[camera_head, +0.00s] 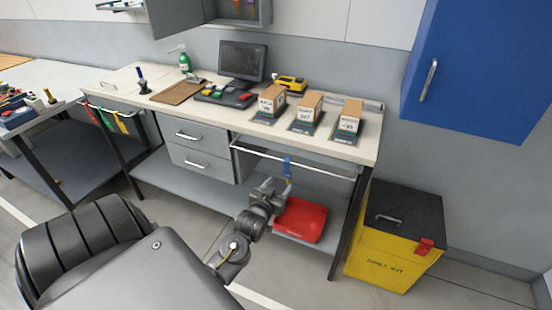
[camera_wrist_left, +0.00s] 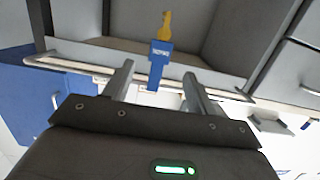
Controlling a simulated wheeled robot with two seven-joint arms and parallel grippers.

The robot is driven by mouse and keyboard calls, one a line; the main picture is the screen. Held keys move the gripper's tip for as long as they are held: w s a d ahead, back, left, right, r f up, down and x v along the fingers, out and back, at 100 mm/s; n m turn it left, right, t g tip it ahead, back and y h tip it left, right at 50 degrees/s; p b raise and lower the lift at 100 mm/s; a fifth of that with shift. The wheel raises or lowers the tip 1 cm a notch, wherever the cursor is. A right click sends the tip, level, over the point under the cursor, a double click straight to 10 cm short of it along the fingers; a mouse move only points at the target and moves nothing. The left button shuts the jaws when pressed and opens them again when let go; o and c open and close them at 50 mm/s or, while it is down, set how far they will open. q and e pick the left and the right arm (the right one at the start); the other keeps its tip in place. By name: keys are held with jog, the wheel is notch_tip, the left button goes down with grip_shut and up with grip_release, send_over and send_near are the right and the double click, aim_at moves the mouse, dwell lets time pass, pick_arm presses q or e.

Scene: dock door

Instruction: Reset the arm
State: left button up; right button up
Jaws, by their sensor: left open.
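My left gripper (camera_head: 272,188) is just below and in front of the workbench's front rail (camera_head: 290,161). In the left wrist view my left gripper (camera_wrist_left: 155,85) has its two fingers apart, with nothing held between them. A blue tag with a yellow key-shaped piece (camera_wrist_left: 160,55) is at the rail, beyond the fingertips and between them in the picture. It shows as a small blue strip (camera_head: 287,166) in the head view, and it looks hung on the rail. I cannot tell how far the fingers are from it. My right gripper is not in view.
A red case (camera_head: 301,220) lies on the lower shelf. A yellow spill kit bin (camera_head: 385,250) stands right. A blue cabinet (camera_head: 485,75) hangs above it.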

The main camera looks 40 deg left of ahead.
pick_arm(q)
jog(key=shift+v, duration=0.95)
jog(key=s+d+f+m+g+h, duration=0.1)
jog(key=s+d+f+g, duration=0.2)
jog(key=f, duration=0.8)
jog(key=s+d+f+m+g+h, duration=0.15)
jog(key=s+f, duration=0.25)
jog(key=f, duration=0.6)
jog(key=s+d+f+m+g+h, duration=0.15)
jog(key=s+d+f, duration=0.25)
jog(key=f, duration=0.7)
jog(key=s+d+f+g, duration=0.2)
jog(key=s+f, duration=0.3)
jog(key=s, duration=0.6)
jog(key=s+d+f+m+g, duration=0.1)
jog(key=s+d+f+g, duration=0.1)
jog(key=s+f, duration=0.4)
jog(key=s+d+f+m+g+h, duration=0.1)
jog(key=s+f+g, duration=0.3)
jog(key=s, duration=1.1)
jog(key=shift+s+d+f, duration=0.35)
jog(key=shift+d+f, duration=0.4)
jog(key=shift+f, duration=0.15)
